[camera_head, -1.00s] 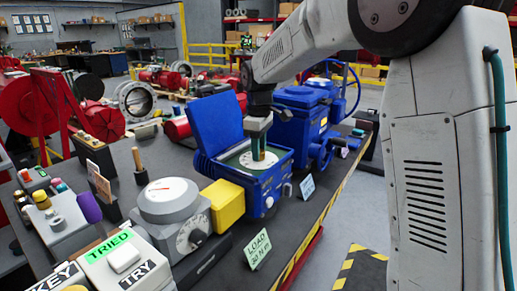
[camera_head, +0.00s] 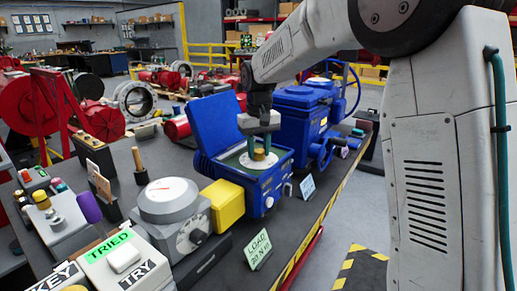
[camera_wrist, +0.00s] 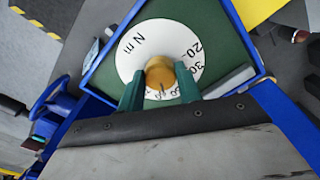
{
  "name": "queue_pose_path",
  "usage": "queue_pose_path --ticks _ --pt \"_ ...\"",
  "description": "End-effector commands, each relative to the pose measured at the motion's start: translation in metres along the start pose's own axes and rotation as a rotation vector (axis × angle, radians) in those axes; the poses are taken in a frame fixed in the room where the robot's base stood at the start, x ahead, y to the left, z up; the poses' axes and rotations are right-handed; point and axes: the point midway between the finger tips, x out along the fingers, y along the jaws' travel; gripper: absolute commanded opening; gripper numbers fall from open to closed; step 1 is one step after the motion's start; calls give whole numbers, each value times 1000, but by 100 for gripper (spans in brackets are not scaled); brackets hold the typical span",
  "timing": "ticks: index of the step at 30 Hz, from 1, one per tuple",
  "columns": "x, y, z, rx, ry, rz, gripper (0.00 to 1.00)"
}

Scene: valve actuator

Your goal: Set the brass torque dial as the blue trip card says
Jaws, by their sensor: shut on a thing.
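The brass torque dial (camera_wrist: 160,74) is a round knob in the middle of a white scale disc (camera_wrist: 133,45) with "N m", 20 and 30 legible. A dark mark on the knob points down toward small figures, partly hidden by my gripper. My gripper (camera_wrist: 161,90) has green fingers on both sides of the dial and is shut on it; the dial also shows in the head view (camera_head: 258,154). The blue trip card (camera_head: 307,186) stands right of the open blue actuator housing (camera_head: 262,190); its text is too small to read.
A green-lettered LOAD card (camera_head: 257,248) stands at the bench's front edge. A yellow block (camera_head: 224,203) and a grey gauge unit (camera_head: 170,200) stand left of the housing. The raised blue lid (camera_head: 214,122) is behind the dial. A blue handwheel (camera_wrist: 55,103) shows at left in the wrist view.

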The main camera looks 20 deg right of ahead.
Motion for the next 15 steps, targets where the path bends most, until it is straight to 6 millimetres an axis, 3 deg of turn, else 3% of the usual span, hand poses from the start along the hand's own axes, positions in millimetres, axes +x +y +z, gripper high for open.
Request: queue_pose_path --ticks 15 --pt "0 0 0 213 -1 0 12"
